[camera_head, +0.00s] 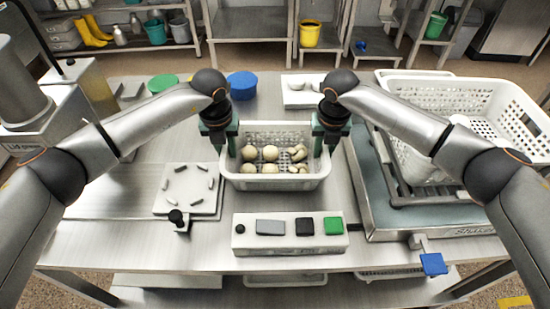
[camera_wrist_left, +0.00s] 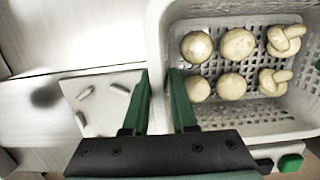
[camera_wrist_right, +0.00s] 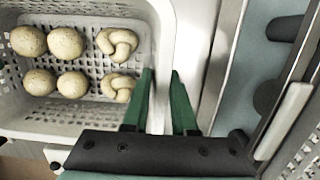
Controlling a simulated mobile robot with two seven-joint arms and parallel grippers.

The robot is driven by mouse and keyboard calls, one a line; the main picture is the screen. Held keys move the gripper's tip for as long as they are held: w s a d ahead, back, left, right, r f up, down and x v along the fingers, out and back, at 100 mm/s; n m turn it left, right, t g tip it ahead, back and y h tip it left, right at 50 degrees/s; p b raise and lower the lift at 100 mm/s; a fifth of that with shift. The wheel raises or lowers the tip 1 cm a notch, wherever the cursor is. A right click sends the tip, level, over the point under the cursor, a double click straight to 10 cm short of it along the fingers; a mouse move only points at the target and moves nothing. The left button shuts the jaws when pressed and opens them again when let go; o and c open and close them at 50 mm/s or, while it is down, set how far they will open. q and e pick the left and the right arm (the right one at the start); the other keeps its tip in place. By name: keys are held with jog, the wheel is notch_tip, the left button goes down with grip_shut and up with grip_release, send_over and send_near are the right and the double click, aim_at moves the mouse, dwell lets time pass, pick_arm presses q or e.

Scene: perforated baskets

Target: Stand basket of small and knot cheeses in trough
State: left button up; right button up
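A white perforated basket (camera_head: 275,183) stands in the middle of the steel table. It holds several round cheeses (camera_head: 269,153) on its left and middle and knot cheeses (camera_head: 298,153) on its right. My left gripper (camera_head: 222,150) points down over the left wall, one finger outside and one inside. My right gripper (camera_head: 327,150) straddles the right wall the same way. Both have fingers parted around the rim; whether they press on it is unclear. The wrist views show the left wall (camera_wrist_left: 157,40) and right wall (camera_wrist_right: 163,30). A blue-grey trough (camera_head: 380,205) is at the right, partly covered.
A large white basket (camera_head: 410,95) sits tilted over the trough on a dark rack. A control box (camera_head: 290,234) with buttons is in front of the small basket. A white plate (camera_head: 189,190) lies left. Blue (camera_head: 242,85) and green (camera_head: 163,84) round lids lie behind.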

pick_arm(q)
grip_shut()
pick_arm(e)
grip_shut()
pick_arm(q)
jog(key=shift+r, duration=0.2)
pick_arm(e)
jog(key=shift+r, duration=0.2)
